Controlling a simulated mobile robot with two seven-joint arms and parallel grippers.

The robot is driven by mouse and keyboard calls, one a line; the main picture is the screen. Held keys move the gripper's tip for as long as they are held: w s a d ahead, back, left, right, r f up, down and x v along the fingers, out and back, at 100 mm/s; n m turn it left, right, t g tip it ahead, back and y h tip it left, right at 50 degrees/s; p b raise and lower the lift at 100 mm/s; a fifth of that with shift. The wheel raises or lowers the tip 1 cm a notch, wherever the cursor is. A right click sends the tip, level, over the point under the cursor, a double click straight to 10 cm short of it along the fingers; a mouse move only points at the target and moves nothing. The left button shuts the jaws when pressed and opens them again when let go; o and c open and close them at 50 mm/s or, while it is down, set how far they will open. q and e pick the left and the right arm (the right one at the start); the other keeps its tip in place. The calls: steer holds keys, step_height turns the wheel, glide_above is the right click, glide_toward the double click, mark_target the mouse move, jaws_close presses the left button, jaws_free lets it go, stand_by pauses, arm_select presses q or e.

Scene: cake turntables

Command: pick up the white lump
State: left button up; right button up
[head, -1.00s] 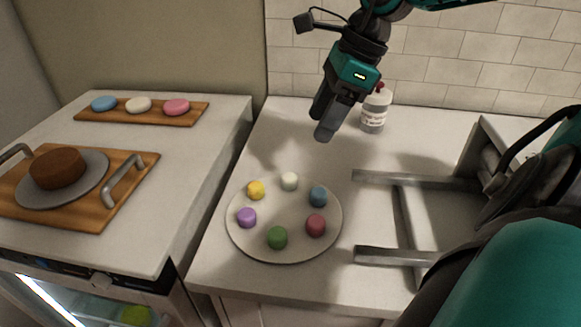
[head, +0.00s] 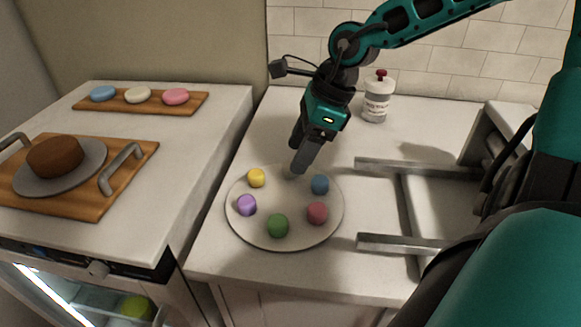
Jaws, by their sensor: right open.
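The round plate (head: 284,205) stands on the counter with a ring of small coloured lumps. The white lump, at the back of the ring in the earlier view, is now hidden by the fingers of my right gripper (head: 298,158). That gripper comes down over the plate's back edge, between the yellow lump (head: 256,178) and the blue lump (head: 320,184). Its jaws are open. I cannot tell whether the white lump lies between the fingers. My left gripper is not in view.
Purple (head: 246,205), green (head: 277,225) and red (head: 317,213) lumps sit on the plate. A white bottle with a red top (head: 376,97) stands behind. A metal frame (head: 410,215) lies to the right. Boards with a cake (head: 55,156) and pastries (head: 137,95) are left.

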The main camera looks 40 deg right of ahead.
steer(key=shift+x, duration=1.5)
steer(key=c, duration=1.1)
steer(key=shift+r, duration=0.15)
